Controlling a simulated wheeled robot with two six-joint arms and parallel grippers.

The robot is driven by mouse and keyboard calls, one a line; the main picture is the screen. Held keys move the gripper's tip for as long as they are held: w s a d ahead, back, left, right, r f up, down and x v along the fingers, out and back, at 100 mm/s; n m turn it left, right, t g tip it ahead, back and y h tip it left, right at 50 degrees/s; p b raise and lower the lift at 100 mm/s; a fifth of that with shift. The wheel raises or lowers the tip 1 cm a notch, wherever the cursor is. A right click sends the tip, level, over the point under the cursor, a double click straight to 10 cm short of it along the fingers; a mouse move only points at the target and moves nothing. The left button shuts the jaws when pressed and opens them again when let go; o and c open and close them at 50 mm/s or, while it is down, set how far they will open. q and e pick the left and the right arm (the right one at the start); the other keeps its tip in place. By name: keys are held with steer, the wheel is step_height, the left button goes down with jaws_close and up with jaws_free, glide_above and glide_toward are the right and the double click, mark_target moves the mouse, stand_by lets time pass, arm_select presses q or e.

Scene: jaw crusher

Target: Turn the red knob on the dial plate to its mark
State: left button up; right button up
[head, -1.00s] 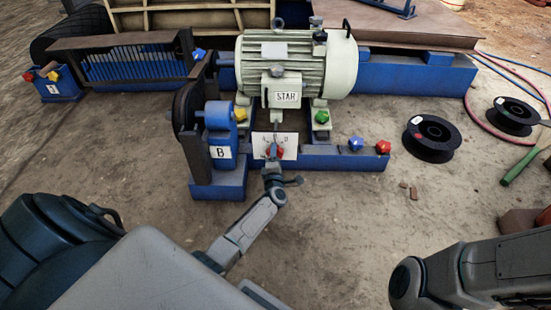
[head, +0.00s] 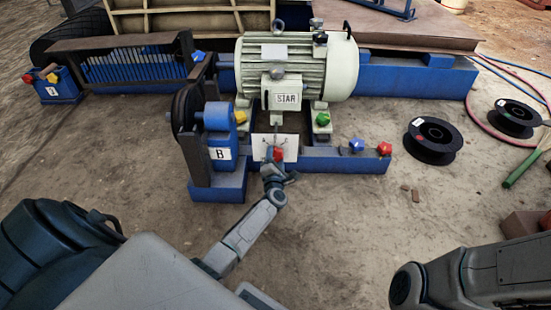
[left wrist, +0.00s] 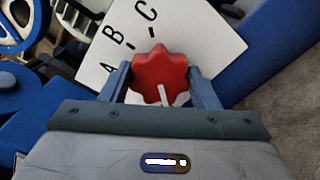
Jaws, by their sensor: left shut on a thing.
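The red knob (head: 277,154) sits on the white dial plate (head: 291,141) at the front of the blue machine base. In the left wrist view the lobed knob (left wrist: 158,70) has a short white pointer line, which points down towards my gripper's palm. The dial plate (left wrist: 190,30) shows letters A, B and C with short black dashes at the knob's upper left. My left gripper (left wrist: 160,84) is shut on the knob, one finger on each side. In the head view the left gripper (head: 275,165) reaches the knob from the front. My right gripper is not in view.
A motor (head: 295,65) marked STAR stands behind the plate. A blue bearing block (head: 219,145) marked B is to the left. Blue (head: 356,144) and red (head: 384,149) knobs sit to the right. A black spool (head: 433,140) lies on open floor.

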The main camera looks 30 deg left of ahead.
arm_select(q)
steer(key=shift+f, duration=0.1)
steer(key=o, duration=1)
